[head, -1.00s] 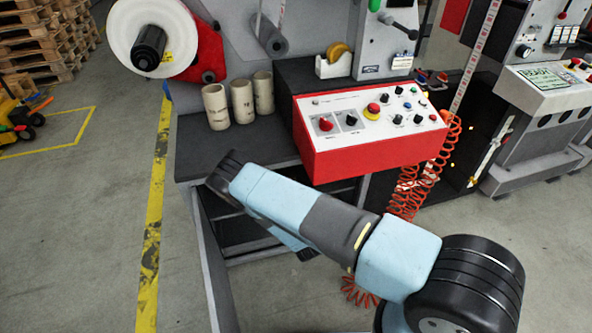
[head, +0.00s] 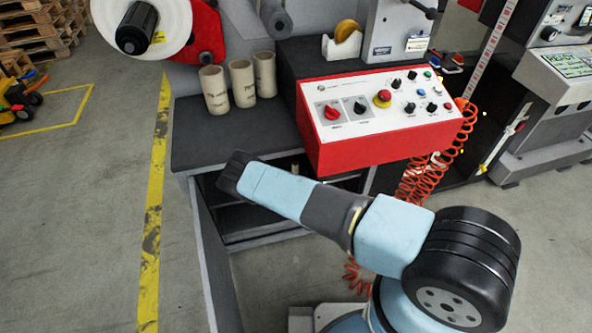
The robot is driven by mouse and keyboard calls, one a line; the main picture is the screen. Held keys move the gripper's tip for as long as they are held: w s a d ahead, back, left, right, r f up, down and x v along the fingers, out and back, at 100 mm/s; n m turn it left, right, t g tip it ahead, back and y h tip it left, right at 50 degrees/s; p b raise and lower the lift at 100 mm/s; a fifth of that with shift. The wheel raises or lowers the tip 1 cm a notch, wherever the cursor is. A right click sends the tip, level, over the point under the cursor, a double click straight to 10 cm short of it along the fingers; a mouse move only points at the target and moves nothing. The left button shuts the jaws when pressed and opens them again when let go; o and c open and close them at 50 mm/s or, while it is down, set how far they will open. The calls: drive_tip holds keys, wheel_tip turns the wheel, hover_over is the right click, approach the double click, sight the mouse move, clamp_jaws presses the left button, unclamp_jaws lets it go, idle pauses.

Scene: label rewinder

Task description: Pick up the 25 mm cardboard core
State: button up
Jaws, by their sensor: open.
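Three beige cardboard cores, the left one (head: 214,91), the middle one (head: 242,84) and the right one (head: 265,75), stand upright in a row on the dark bench top. They look alike in width; their print is too small to read surely. A small pale upright piece (head: 295,168) shows in the shelf space under the bench, partly hidden; I cannot tell whether it is the 25 mm core. My arm reaches left across the bench front, its dark visible end below the cores and apart from them. My gripper is not in view.
The red control box (head: 385,115) sticks out to the right of the cores. Orange coiled hoses (head: 425,180) hang below it. A tape dispenser (head: 342,43) stands behind. The bench top (head: 225,140) in front of the cores is bare. Open floor lies to the left.

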sight(296, 169)
drive_tip(key=shift+x, duration=2.9)
drive_tip(key=shift+c, duration=0.4)
drive_tip(key=c, duration=1)
